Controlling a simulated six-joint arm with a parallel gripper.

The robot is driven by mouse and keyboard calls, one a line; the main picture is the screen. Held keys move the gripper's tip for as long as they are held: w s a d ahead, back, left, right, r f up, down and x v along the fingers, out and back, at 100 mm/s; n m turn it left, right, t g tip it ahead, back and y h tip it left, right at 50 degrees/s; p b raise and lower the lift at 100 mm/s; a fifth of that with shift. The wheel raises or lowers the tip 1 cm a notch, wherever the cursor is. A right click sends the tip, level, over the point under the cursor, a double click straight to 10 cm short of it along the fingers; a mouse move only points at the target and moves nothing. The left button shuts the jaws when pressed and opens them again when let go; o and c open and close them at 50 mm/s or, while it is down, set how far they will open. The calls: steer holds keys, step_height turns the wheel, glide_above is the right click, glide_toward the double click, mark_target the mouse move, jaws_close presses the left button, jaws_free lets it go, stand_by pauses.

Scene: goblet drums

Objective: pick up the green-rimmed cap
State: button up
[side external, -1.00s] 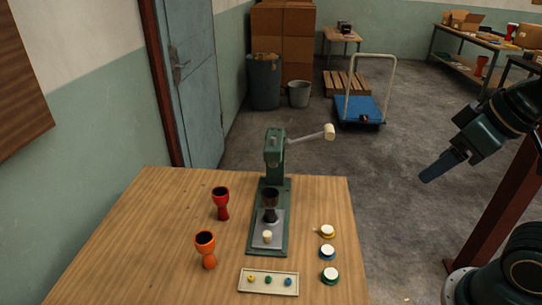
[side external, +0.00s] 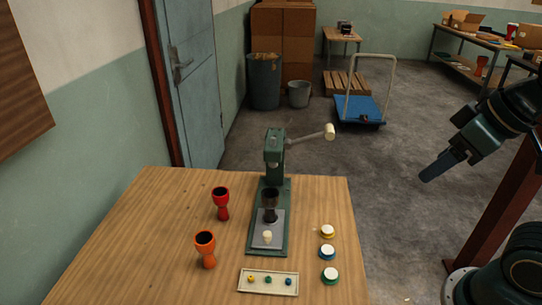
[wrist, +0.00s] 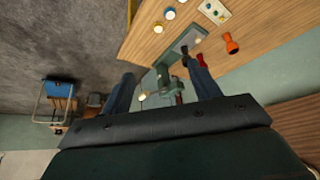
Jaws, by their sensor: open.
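The green-rimmed cap (side external: 329,275) has a white top and lies near the right edge of the wooden table, nearest the front in a line of caps. Behind it lie the blue-rimmed cap (side external: 327,251) and the yellow-rimmed cap (side external: 327,231). My gripper (side external: 428,176) is in the air to the right of the table, well apart from the caps. In the wrist view its two blue fingers (wrist: 160,88) stand wide apart with nothing held between them. The blue-rimmed cap (wrist: 170,13) and the yellow-rimmed cap (wrist: 157,28) show at the top of that view.
A green lever press (side external: 275,185) stands mid-table with a dark goblet drum (side external: 270,203) on it. A red drum (side external: 221,204) and an orange drum (side external: 206,250) stand left. A pale tray (side external: 246,285) with small coloured pieces lies in front. The table's back left is clear.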

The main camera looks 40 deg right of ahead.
steer(key=w+a+f+n+g+y, duration=0.1)
steer(key=w+f+n+g+y, duration=0.1)
steer(key=w+f+n, duration=0.4)
steer(key=w+a+f+n+g+y, duration=0.1)
steer(key=w+f+n+g, duration=0.3)
steer(key=f+n, duration=1)
steer(key=shift+w+a+y, duration=0.2)
steer(key=shift+w+y, duration=0.6)
steer(key=shift+w, duration=0.25)
steer(key=shift+f, duration=0.2)
glide_toward(332, 272)
steer(key=shift+x, duration=1.55)
steer(key=shift+d, duration=0.1)
steer(key=shift+x, duration=2.6)
